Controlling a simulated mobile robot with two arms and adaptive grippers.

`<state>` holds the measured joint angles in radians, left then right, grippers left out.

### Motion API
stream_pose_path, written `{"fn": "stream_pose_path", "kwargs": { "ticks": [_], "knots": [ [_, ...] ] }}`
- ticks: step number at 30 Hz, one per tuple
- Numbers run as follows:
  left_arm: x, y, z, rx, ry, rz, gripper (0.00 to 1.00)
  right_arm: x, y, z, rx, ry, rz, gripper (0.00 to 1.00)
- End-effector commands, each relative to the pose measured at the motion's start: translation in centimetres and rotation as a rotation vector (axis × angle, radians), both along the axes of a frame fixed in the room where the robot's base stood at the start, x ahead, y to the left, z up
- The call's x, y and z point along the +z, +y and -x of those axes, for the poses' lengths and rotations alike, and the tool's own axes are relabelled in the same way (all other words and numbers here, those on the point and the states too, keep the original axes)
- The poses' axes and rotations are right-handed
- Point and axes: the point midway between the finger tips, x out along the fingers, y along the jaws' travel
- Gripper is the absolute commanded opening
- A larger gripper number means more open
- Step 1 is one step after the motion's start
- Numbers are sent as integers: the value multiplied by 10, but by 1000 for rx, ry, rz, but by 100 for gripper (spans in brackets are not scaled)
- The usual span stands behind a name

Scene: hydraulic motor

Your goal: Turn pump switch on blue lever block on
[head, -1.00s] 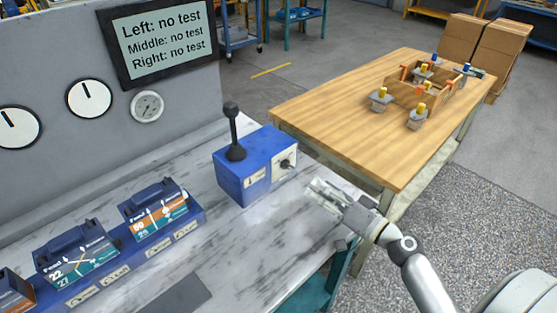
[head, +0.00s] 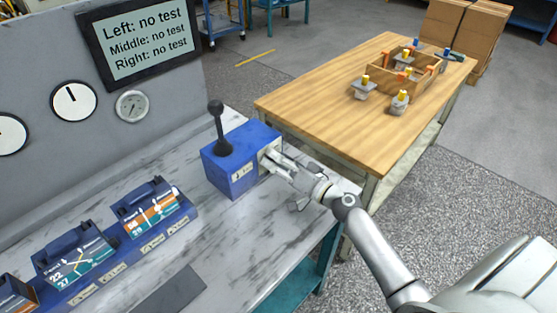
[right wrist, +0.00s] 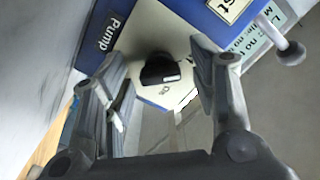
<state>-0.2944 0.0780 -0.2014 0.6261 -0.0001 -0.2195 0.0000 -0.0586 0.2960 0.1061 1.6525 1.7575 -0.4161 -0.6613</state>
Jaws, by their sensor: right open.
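The blue lever block (head: 232,172) stands on the marbled bench with its black lever (head: 217,125) upright on top. In the head view its pump switch is hidden behind my right gripper (head: 270,160), which reaches the block's right face. In the right wrist view the pump switch, a black knob (right wrist: 160,70) on a pale plate, sits between the two open fingers of the gripper (right wrist: 163,95). The "Pump" label (right wrist: 108,33) is on the blue face beside it. I cannot tell whether the fingers touch the knob. My left gripper is not in view.
A screen (head: 143,40) reads "no test" for left, middle and right. Blue test units (head: 150,213) stand left on the bench. A wooden table (head: 325,110) with a wooden tray (head: 425,80) and several small parts stands behind my right arm.

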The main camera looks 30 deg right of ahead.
Motion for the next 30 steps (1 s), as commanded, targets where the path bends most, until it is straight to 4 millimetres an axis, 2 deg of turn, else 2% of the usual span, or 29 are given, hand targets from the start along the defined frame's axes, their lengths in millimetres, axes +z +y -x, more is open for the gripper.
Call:
{"fn": "stream_pose_path", "kwargs": {
  "ticks": [5, 6, 16, 23, 30],
  "knots": [
    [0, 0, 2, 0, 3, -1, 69, 0, 0, 0, 0, 0, 0, 54],
    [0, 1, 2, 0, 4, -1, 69, 0, 0, 0, 0, 0, 0, 51],
    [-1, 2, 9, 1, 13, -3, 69, 0, 0, 0, -1, 1, -1, 9],
    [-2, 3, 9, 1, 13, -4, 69, -1, 0, 0, -1, 6, -16, 8],
    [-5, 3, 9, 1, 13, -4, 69, -1, -1, 0, -2, 39, -113, 8]
  ]
}}
